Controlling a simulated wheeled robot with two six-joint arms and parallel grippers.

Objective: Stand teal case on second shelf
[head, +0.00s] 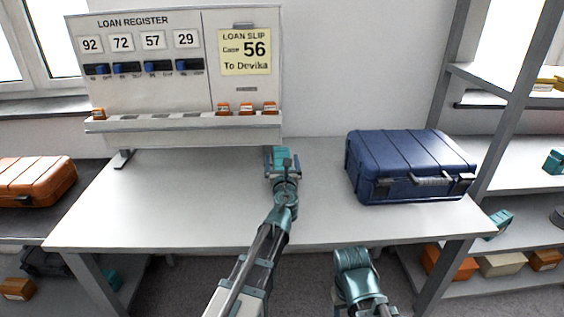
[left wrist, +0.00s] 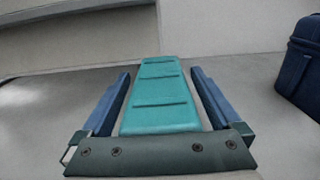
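The small teal case (head: 282,156) is on the white table, towards the back and just in front of the register board. My left gripper (head: 283,164) reaches over the table from the front. In the left wrist view the teal case (left wrist: 160,95) lies between the two blue fingers of the gripper (left wrist: 160,100), with narrow gaps on both sides, so the gripper is open around it. The case's underside is hidden. The shelf rack (head: 515,150) with several shelves stands at the right. My right arm shows at the bottom centre; its fingers do not show.
A large blue case (head: 408,165) stands on the table's right part, between my left gripper and the rack. The register board (head: 180,75) stands at the back left. An orange case (head: 35,180) lies at the far left. The table's front left is clear.

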